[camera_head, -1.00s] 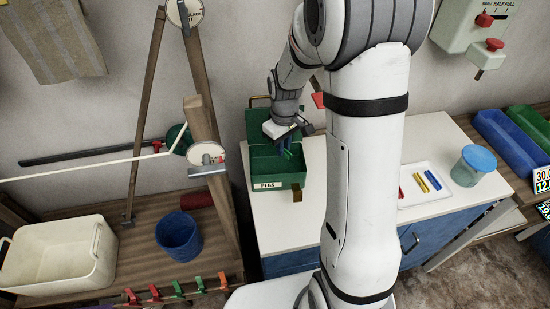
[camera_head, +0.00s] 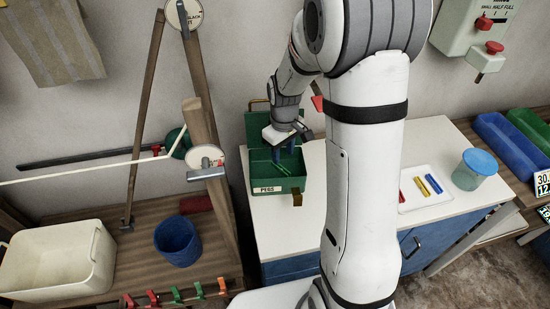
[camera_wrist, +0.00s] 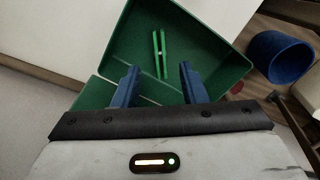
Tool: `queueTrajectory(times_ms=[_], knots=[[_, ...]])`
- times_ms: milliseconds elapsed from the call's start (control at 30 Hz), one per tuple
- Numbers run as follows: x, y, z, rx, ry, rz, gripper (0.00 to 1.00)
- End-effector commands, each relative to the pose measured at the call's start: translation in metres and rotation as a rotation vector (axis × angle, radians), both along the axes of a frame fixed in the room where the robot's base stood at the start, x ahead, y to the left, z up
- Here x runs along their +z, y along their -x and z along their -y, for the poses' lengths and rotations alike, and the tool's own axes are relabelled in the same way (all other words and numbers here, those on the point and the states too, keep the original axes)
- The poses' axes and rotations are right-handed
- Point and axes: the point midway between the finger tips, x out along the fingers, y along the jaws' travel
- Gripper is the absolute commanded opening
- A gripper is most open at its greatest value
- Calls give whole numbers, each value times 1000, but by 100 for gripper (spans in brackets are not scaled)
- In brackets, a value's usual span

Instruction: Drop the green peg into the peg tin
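The peg tin is an open green box labelled PEGS (camera_head: 292,184) on the white worktop, its lid raised at the back. It also fills the upper middle of the wrist view (camera_wrist: 205,82). The green peg (camera_wrist: 164,62), bright green with two long legs, is inside the tin's walls, just beyond my fingertips and apart from them. It shows as a thin green strip in the head view (camera_head: 283,169). My gripper (camera_wrist: 159,70) has two blue fingers spread wide with nothing between them. In the head view my gripper (camera_head: 284,152) points down over the tin.
A white tray (camera_head: 417,204) with red, yellow and blue pegs lies right of my arm, beside a blue-lidded jar (camera_head: 470,172). A blue cup (camera_head: 178,240) and a cream basin (camera_head: 60,262) stand at left. Several coloured pegs line the bench's front edge. A wooden frame (camera_head: 200,125) stands close left of the tin.

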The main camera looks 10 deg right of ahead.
Motion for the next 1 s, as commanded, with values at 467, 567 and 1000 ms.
queueTrajectory(times_ms=[467, 567, 1000], knots=[[69, -1, 0, 0, 0, 2, 38], [74, 0, 0, 0, 0, 2, 38], [77, 0, 0, 1, 0, 1, 38]])
